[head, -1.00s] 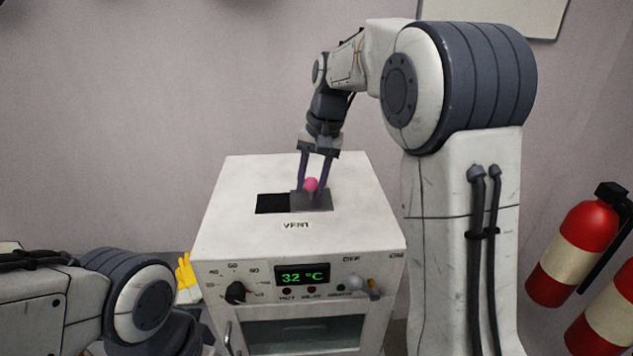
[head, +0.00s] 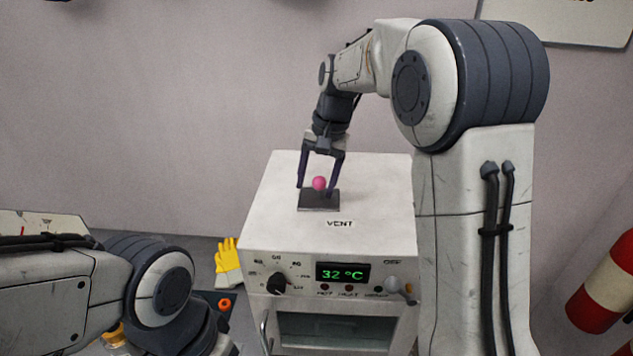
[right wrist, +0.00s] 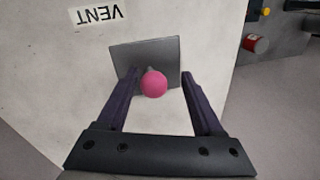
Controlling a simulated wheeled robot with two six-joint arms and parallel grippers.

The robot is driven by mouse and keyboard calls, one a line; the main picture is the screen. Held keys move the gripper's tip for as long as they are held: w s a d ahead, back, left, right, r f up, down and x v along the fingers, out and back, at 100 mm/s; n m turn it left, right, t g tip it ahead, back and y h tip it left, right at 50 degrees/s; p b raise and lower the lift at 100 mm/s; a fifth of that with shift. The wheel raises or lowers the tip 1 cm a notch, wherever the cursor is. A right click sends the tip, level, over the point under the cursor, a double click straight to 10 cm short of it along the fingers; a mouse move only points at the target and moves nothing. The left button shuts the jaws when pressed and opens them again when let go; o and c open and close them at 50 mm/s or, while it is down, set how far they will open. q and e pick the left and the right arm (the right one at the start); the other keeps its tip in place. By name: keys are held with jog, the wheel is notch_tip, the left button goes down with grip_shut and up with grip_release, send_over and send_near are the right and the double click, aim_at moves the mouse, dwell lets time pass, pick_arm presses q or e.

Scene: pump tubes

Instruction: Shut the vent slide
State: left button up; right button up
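The vent slide is a dark grey plate (head: 319,202) with a round pink knob (head: 319,183), on top of the white oven-like unit behind the VENT label. No dark vent opening shows beside the plate. The plate (right wrist: 150,55) and knob (right wrist: 154,84) also show in the right wrist view. My right gripper (head: 318,190) is open, its fingers on either side of the knob with a gap to each. In the right wrist view, the right gripper's fingers (right wrist: 160,75) stand apart around the knob. My left gripper is out of view.
The white unit (head: 385,185) has a dial (head: 278,284), a green 32 °C display (head: 343,272) and a lever (head: 399,288) on its front. A red extinguisher (head: 603,285) stands at the right.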

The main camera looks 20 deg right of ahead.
jog(key=shift+d, duration=0.15)
jog(key=shift+r, duration=0.2)
notch_tip(320, 180, up, 10)
jog(key=s+d, duration=0.1)
jog(key=shift+d+b, duration=0.35)
jog(key=shift+b, duration=0.05)
jog(key=shift+f, duration=0.15)
